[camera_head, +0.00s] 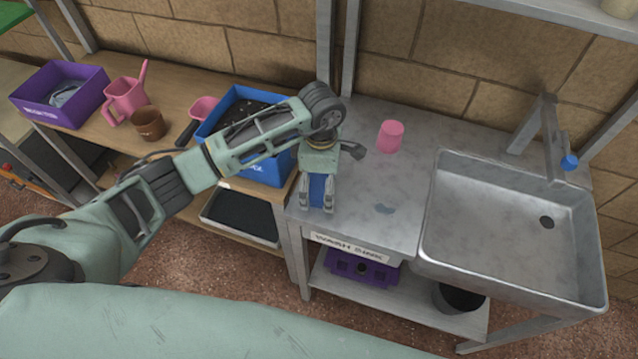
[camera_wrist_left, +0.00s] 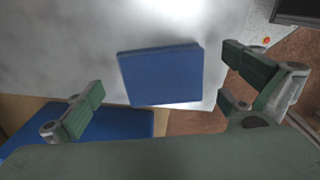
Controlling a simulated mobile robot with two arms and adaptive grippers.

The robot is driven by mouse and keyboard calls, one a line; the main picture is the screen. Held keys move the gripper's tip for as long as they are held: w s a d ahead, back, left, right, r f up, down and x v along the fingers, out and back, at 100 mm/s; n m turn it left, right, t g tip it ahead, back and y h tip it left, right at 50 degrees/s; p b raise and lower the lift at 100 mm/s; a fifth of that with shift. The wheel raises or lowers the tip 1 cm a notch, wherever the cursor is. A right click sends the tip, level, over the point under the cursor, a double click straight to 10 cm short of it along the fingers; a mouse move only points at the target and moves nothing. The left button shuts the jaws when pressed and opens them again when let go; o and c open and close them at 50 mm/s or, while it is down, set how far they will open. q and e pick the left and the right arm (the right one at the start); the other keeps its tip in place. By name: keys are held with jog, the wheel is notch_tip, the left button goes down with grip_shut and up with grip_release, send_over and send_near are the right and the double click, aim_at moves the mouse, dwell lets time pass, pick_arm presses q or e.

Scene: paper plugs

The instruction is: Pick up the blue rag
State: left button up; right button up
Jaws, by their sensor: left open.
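The blue rag (camera_head: 318,187) lies folded on the left part of the metal sink table, close to its front left edge. It also shows in the left wrist view as a flat blue rectangle (camera_wrist_left: 163,75). My left gripper (camera_head: 317,206) points down over the rag and partly hides it in the head view. In the left wrist view its fingers (camera_wrist_left: 165,98) are spread wide, with the rag between and beyond them and nothing held. I cannot tell the exact height above the rag. My right gripper is not in view.
A pink cup (camera_head: 390,136) stands on the metal table (camera_head: 350,235), left of the sink basin (camera_head: 510,225). A blue crate (camera_head: 262,168) with dark contents sits left of the gripper. A purple crate (camera_head: 45,115), pink jug (camera_head: 125,95) and brown pot (camera_head: 148,123) stand farther left.

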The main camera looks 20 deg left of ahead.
aim_at(324, 185)
pick_arm(q)
jog(key=shift+f, duration=0.1)
jog(key=shift+c, duration=0.4)
jog(key=c, duration=1.1)
jog(key=shift+c, duration=0.2)
jog(key=shift+w+r, duration=0.1)
jog(key=shift+r, duration=0.3)
jog(key=r+b, duration=0.2)
jog(key=r, duration=0.1)
jog(key=shift+d+r, duration=0.25)
jog(key=shift+d, duration=0.1)
jog(key=s+d+r+b, duration=0.3)
jog(key=d+r, duration=0.3)
jog(key=d, duration=0.4)
jog(key=shift+d+r+b, duration=0.35)
jog(key=shift+r, duration=0.05)
